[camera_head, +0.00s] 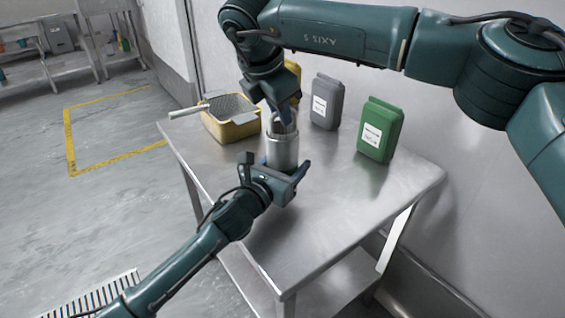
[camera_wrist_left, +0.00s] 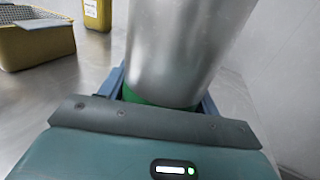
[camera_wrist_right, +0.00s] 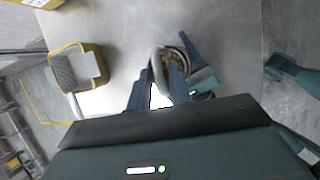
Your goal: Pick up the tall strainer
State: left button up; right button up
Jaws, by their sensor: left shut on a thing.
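A tall metal cylinder (camera_head: 282,152) stands upright near the table's left edge. It fills the left wrist view (camera_wrist_left: 180,50). My left gripper (camera_head: 285,184) is shut on it low down. A pale, curved metal piece (camera_head: 284,124) rises from its top and shows as a loop in the right wrist view (camera_wrist_right: 158,68). I cannot tell for sure whether this or the cylinder is the tall strainer. My right gripper (camera_head: 284,108) points down over the cylinder's mouth, its fingers apart on both sides of the loop. The cylinder's inside is mostly hidden.
A yellow container (camera_head: 233,128) with a mesh basket and pale handle (camera_head: 188,112) stands behind left. A grey canister (camera_head: 325,102) and a green canister (camera_head: 379,130) stand at the back, with a yellow one (camera_head: 292,70) partly hidden. The table's front right (camera_head: 345,205) is clear.

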jog(key=shift+w+d+f, duration=0.1)
jog(key=shift+w+f, duration=0.15)
jog(key=shift+f, duration=0.4)
grip_shut()
jog(key=shift+r, duration=0.1)
dwell(0.8)
